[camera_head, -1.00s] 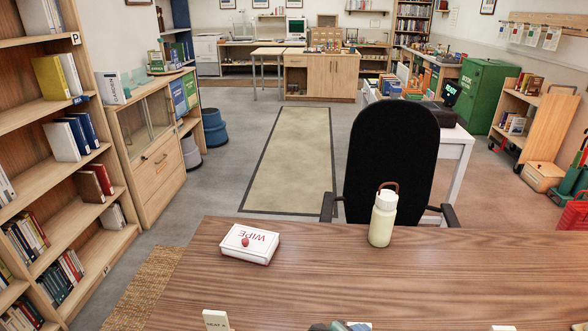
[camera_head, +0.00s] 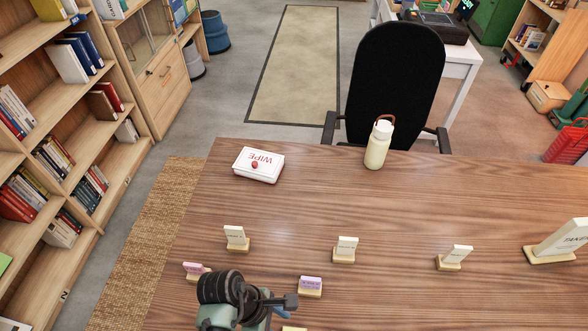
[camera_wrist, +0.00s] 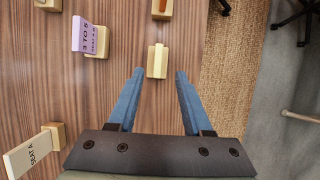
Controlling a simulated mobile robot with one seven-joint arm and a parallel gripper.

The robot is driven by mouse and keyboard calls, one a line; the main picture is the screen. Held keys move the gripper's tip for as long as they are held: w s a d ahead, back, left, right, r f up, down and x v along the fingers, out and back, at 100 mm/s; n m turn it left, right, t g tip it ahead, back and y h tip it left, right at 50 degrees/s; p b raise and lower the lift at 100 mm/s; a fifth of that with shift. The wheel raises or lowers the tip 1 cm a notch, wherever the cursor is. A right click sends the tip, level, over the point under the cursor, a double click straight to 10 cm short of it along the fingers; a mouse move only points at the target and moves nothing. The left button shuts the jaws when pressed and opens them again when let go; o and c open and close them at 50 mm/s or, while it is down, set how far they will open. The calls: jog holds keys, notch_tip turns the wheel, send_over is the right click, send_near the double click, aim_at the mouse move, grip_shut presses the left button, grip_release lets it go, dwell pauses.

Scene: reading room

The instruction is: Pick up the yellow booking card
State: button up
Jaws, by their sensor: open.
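A small yellow edge (camera_head: 294,329) shows at the bottom of the head view, cut off by the frame; it may be the yellow booking card. In the wrist view my gripper (camera_wrist: 160,72) has its two blue fingers apart with nothing held between them. A pale yellowish holder (camera_wrist: 157,61) stands just beyond the fingertips, seen from above; its card's face is hidden. A purple card (camera_wrist: 86,34) stands in a holder to its left, and a white SEAT A card (camera_wrist: 29,154) is lower left. An orange-topped piece (camera_wrist: 162,5) is cut off at the top.
On the wooden table (camera_head: 420,205) stand several white cards, one of them here (camera_head: 345,245), purple cards (camera_head: 311,283) and a larger TAKEN sign (camera_head: 562,238). A WIPE box (camera_head: 258,165) and a cream bottle (camera_head: 379,145) stand at the far edge, before a black chair (camera_head: 392,85).

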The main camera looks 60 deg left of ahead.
aim_at(290, 329)
jog(key=x, duration=0.8)
jog(key=shift+a, duration=0.25)
grip_shut()
dwell(1.2)
